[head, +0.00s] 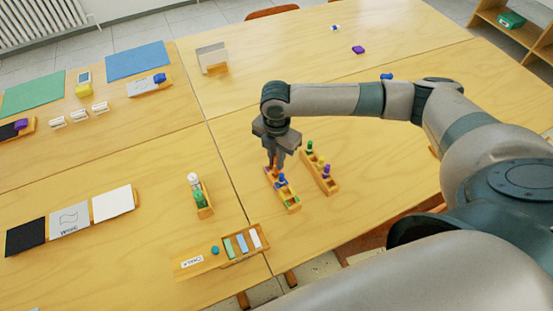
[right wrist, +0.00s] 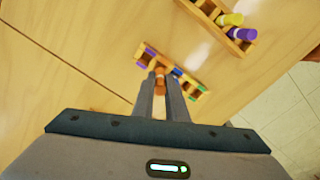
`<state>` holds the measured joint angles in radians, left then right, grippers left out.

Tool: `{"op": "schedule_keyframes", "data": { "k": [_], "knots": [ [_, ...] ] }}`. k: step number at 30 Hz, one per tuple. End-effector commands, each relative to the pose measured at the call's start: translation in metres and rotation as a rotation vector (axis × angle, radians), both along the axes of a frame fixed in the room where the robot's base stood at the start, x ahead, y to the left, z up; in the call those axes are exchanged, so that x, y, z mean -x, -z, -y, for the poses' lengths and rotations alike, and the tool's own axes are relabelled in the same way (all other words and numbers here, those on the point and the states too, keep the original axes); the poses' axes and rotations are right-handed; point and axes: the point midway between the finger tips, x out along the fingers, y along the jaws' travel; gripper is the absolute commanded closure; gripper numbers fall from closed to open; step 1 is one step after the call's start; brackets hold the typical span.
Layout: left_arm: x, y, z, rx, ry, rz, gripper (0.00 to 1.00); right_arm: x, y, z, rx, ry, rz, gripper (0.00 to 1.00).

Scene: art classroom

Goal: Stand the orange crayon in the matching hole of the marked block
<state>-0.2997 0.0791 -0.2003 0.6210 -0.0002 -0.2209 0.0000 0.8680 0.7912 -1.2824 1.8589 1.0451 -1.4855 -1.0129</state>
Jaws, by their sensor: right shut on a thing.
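My right gripper (head: 274,163) points down over the marked block (head: 293,207), a narrow wooden block with coloured marks. In the right wrist view its fingers are shut on the orange crayon (right wrist: 160,71), which shows between the fingertips over the marked block (right wrist: 199,91). Purple, orange and green marks show on the block there. I cannot tell whether the crayon's lower end is inside a hole. A blue crayon (head: 282,179) stands at the marked block in the head view; the fingers may hide it in the wrist view. My left gripper is not in view.
A second wooden block (head: 331,187) stands close to the right with green, yellow and purple crayons. A small holder (head: 205,211) with white and green items stands left. A wooden tray (head: 216,259) lies nearer.

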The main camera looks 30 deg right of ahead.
Motion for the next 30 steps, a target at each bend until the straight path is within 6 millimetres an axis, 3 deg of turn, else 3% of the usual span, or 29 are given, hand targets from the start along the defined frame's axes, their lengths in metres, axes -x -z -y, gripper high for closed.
{"op": "schedule_keyframes", "data": {
  "k": [9,30],
  "knots": [
    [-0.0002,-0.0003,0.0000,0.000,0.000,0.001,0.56,-0.0003,0.0119,-0.0003,-0.001,0.001,0.000,1.00],
    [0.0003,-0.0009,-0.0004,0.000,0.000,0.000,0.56,-0.0001,0.0125,-0.0002,0.000,0.001,0.000,1.00]
  ]
}}
